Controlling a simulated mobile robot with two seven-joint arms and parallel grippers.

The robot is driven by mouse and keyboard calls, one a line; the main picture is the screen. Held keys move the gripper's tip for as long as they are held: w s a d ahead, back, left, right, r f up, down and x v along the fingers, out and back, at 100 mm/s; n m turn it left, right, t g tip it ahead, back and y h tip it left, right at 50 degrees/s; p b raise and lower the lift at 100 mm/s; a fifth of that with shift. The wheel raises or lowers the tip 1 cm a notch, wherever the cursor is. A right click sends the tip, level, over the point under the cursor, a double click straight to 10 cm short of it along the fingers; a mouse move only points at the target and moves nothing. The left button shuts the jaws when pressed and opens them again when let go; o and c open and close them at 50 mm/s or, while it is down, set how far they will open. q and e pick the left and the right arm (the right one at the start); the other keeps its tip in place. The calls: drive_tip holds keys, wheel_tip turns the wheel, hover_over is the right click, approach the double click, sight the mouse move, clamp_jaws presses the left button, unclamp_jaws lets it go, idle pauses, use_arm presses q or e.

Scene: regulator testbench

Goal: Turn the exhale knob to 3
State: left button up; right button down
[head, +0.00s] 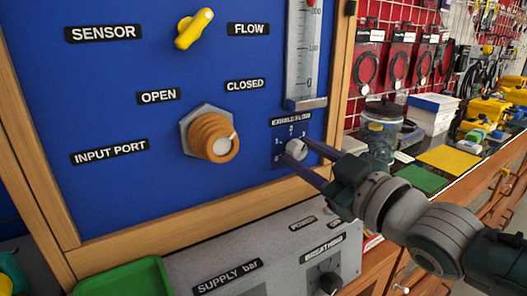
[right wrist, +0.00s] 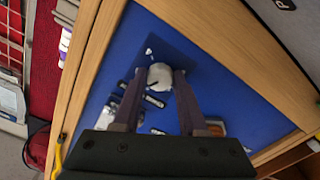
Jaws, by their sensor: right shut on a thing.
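The exhale knob (head: 296,149) is a small pale grey knob on a dark plate labelled EXHALE FLOW, low on the right of the blue panel. Marks run around it from 0 at lower left, over 1 and 2, to 3 at upper right. My right gripper (head: 299,154) reaches in from the right with its two purple fingers on either side of the knob, shut on it. The right wrist view shows the knob (right wrist: 160,76) between the fingertips, with a dark line on its face. Which mark it points at is too small to tell. My left gripper is out of view.
The blue panel (head: 120,200) has a wooden frame and also bears an orange port (head: 212,137), a yellow lever (head: 194,28) and a flow tube (head: 303,50). Below is a grey supply box (head: 250,262) with a black knob (head: 330,283). A green tray (head: 125,278) stands lower left.

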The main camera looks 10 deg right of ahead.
drive_tip(key=m, duration=0.3)
drive_tip(key=shift+m, duration=1.4)
drive_tip(key=shift+c, duration=2.2)
unclamp_jaws()
drive_tip(key=shift+s, duration=0.1)
